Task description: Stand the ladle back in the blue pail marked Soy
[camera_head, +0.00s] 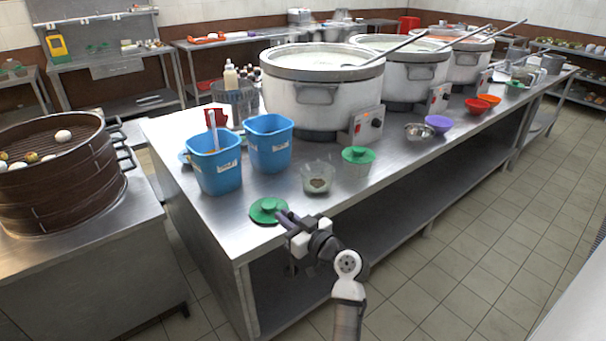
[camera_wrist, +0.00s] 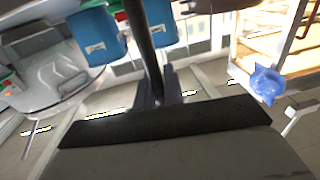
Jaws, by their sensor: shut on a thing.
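My gripper (camera_head: 284,217) is at the near edge of the steel table, low beside a green lid. In the wrist view its two fingers (camera_wrist: 157,88) are closed around a dark, straight handle, seemingly the ladle's (camera_wrist: 142,40). The handle runs up out of the frame, so the ladle's bowl is not seen. In the head view I cannot make out the ladle clearly. Two blue pails stand upright on the table, a left one (camera_head: 217,172) and a right one (camera_head: 268,151). Both carry pale labels too small to read, so I cannot tell which says Soy.
A red-topped utensil (camera_head: 214,120) stands at the left pail. The green lid (camera_head: 268,210), a clear tub (camera_head: 318,177) and a green-lidded tub (camera_head: 357,163) are nearby. Large stockpots (camera_head: 320,98) line the table (camera_head: 215,217). A brown steamer (camera_head: 60,172) stands left, across a gap.

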